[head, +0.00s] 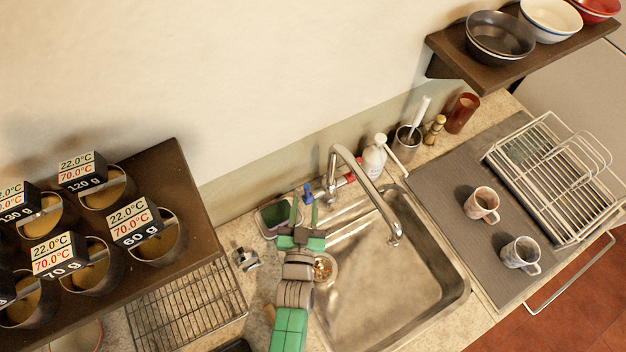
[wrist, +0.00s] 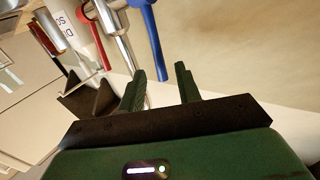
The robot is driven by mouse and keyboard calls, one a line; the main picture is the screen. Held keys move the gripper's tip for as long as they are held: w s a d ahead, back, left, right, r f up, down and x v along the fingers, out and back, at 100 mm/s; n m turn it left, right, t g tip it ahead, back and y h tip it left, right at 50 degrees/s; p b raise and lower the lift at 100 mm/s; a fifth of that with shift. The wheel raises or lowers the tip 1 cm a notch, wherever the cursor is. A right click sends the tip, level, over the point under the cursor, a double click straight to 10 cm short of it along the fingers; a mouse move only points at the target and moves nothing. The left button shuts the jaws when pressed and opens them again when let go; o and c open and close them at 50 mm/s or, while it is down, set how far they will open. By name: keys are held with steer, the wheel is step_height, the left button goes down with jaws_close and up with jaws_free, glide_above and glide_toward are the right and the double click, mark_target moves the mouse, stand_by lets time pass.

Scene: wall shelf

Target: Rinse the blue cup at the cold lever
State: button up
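The blue cold lever (head: 307,189) sticks up at the left of the tap (head: 345,160); in the wrist view the blue lever (wrist: 145,35) is just beyond my fingertips. My gripper (head: 305,204) is left of the tap, behind the sink's left edge. Whether a finger touches the lever, I cannot tell. A bluish-grey speckled cup (head: 518,252) stands upright on the grey mat, handle to the right; no stronger blue cup shows. Water is not visible under the spout.
A pinkish cup (head: 480,204) stands near the bluish-grey one. The red lever (head: 351,177), a white bottle (head: 374,160) and a utensil holder (head: 407,138) crowd the back. The sink basin (head: 395,275) is clear.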

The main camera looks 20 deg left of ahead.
mark_target(306, 192)
steer(key=x, duration=0.7)
steer(key=shift+r, duration=0.1)
